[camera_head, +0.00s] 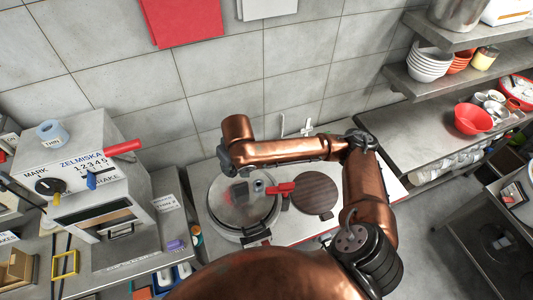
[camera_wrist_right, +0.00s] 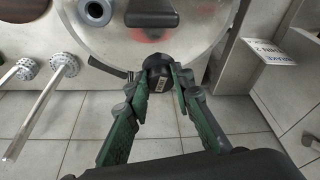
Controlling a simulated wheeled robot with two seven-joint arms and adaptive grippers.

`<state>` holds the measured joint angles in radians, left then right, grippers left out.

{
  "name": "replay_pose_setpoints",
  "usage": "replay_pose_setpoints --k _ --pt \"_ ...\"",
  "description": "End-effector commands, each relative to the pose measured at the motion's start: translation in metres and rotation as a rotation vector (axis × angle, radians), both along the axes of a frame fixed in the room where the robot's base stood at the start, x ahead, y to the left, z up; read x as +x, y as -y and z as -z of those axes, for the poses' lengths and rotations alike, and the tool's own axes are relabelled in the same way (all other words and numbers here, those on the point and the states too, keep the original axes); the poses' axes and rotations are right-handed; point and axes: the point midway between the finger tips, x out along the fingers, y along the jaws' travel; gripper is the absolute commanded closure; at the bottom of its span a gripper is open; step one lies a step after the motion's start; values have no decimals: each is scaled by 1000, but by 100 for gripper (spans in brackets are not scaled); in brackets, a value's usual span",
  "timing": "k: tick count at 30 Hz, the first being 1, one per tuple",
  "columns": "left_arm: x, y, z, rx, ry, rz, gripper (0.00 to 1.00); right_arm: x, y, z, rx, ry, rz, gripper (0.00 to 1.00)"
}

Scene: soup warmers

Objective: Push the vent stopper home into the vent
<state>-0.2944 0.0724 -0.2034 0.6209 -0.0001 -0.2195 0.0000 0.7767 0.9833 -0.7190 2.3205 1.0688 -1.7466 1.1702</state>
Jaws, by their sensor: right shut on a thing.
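My right gripper (camera_wrist_right: 166,70) is shut on a black, rounded piece (camera_wrist_right: 157,74) with a small white label, which looks like the vent stopper. It is at the lid's rim in the wrist view; whether it touches the lid I cannot tell. The metal pot lid (camera_head: 225,205) also shows in the wrist view (camera_wrist_right: 205,25). A grey-blue ring with a dark hole (camera_wrist_right: 97,12), seemingly the vent, stands on the lid, apart from the held piece; it shows in the head view (camera_head: 258,186). In the head view my right arm hides most of the gripper. My left gripper is not in view.
A black knob (camera_wrist_right: 152,12) stands on the lid between vent and gripper. A red handle (camera_head: 281,188) lies beside the vent. A brown disc (camera_head: 315,194) is right of the pot. Chrome taps (camera_wrist_right: 20,70) are close by. A labelled machine (camera_head: 85,170) stands left.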

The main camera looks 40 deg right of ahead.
Motion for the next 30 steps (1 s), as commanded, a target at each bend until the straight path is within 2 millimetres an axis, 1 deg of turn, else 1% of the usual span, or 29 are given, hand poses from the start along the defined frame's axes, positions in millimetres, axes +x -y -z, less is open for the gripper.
replay_pose_setpoints --k 1,6,12,18,21,24,27,30 --pt "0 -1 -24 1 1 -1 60 -4 5 -15 1 -6 -31 100" --pt "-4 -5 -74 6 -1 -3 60 -16 21 -32 8 -23 -185 100" --pt "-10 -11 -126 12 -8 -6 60 -32 36 -44 14 -28 -368 100" --pt "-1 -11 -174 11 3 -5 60 -48 50 -57 14 -17 -539 100" --pt "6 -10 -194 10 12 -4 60 -56 56 -63 13 -7 -613 100" --pt "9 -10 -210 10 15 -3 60 -63 61 -67 11 1 -676 100" --pt "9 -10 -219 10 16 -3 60 -67 64 -69 7 9 -719 100" --pt "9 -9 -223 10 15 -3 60 -69 66 -69 5 14 -744 100"
